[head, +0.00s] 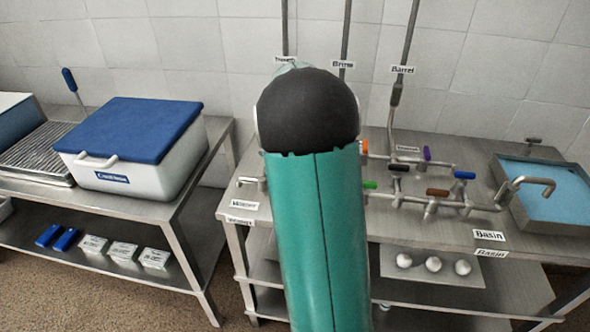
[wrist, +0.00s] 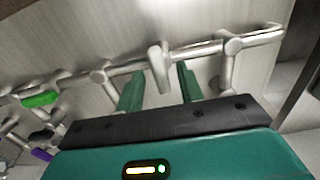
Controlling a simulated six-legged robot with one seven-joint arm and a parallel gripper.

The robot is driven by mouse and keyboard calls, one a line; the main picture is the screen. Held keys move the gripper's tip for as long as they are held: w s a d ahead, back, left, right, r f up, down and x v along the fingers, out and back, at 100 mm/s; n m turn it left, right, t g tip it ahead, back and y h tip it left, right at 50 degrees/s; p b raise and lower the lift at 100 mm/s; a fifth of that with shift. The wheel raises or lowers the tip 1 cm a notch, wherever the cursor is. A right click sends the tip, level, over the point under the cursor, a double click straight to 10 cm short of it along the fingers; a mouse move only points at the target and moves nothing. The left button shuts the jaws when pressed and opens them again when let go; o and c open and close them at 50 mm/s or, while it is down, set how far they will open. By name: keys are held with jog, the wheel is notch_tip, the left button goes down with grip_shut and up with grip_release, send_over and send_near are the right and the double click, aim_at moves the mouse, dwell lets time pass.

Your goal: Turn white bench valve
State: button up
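A whitish-grey valve lever (wrist: 158,68) sits on a metal pipe in the wrist view, hanging from the pipe towards my gripper. My gripper (wrist: 160,78) is open, with one green finger on each side of the lever. Gaps show between the lever and both fingers, so it is not clasped. In the head view my green arm hides the gripper and most of this part of the bench. A pale valve handle (head: 250,181) shows just left of my arm, above a label on the bench.
Valves with green (head: 370,185), brown (head: 437,192), blue (head: 464,175) and purple (head: 427,153) handles stand on pipework right of my arm. A basin (head: 548,190) is at the far right. A blue-lidded cooler (head: 135,130) stands on the left table.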

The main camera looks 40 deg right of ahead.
notch_tip(320, 180, up, 14)
dwell(0.5)
jog(key=shift+f, duration=0.1)
jog(key=s+a+r+n+t, duration=0.1)
jog(key=s+a+r+n, duration=0.15)
jog(key=a, duration=0.65)
jog(key=s+a+r+n+t, duration=0.2)
jog(key=s+a, duration=0.1)
jog(key=a, duration=0.5)
jog(key=s+a+f+n+t, duration=0.1)
jog(key=s+a+f+n, duration=0.1)
jog(key=s+a, duration=0.3)
jog(key=s+a+f+n+t, duration=0.1)
jog(key=s+a+n, duration=0.3)
jog(key=a, duration=0.5)
jog(key=shift+s+a+f+t, duration=0.3)
jog(key=shift+s+f, duration=0.5)
jog(key=shift+s, duration=0.3)
